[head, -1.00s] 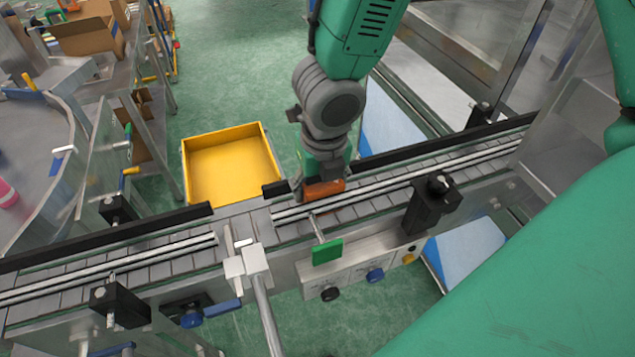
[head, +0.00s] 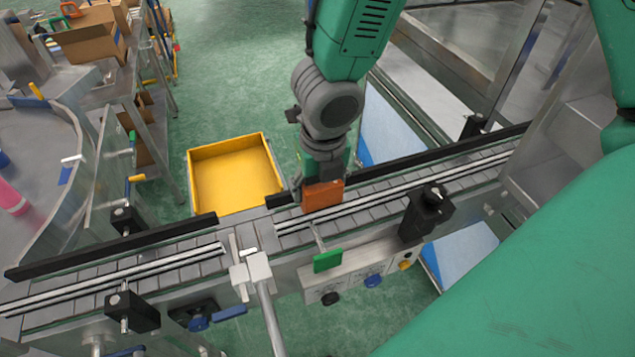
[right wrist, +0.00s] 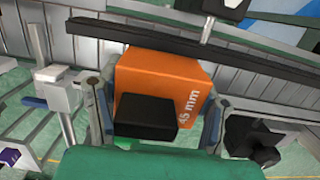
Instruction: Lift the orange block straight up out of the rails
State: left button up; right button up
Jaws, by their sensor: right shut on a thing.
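The orange block (head: 323,196) is in the grasp of my right gripper (head: 322,183), over the conveyor rails. In the right wrist view the block (right wrist: 165,80) shows between the two fingers of the gripper (right wrist: 158,110), with "45 mm" printed on one face. The fingers are shut on its sides. In the head view more of the block's front face shows above the near rail (head: 400,190); whether its bottom edge is clear of the rails I cannot tell. My left gripper is not in view.
A yellow bin (head: 235,180) stands on the floor behind the conveyor. A black clamp (head: 427,212), a green tab (head: 327,260) and a white-topped post (head: 252,272) stand along the near side. Cardboard boxes (head: 95,40) lie on a rack at the upper left.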

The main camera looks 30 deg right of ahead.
jog(key=shift+a+r+p, duration=0.1)
jog(key=shift+r+p, duration=1.35)
jog(key=shift+r, duration=1.15)
